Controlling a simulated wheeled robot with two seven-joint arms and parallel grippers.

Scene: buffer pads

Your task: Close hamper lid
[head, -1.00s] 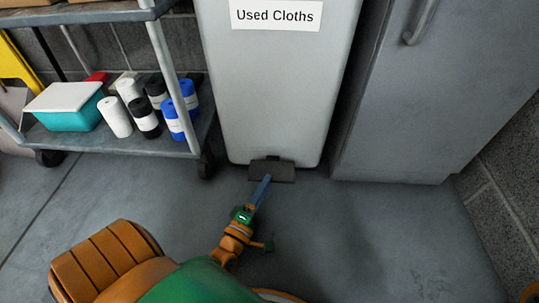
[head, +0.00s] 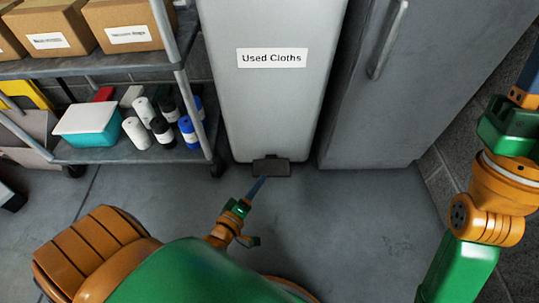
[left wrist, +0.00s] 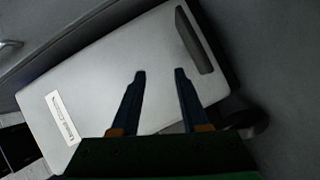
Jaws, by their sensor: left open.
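The hamper (head: 262,110) is a tall light grey bin with a "Used Cloths" label (head: 272,58). My right gripper (head: 520,105) is partly cut off at the right edge.
A shelf cart (head: 140,152) with cardboard boxes (head: 122,24), a teal tub (head: 87,125) and several rolls stands left of the hamper. A grey cabinet (head: 385,110) stands close on its right, before a block wall. Floor (head: 350,215) in front is clear.

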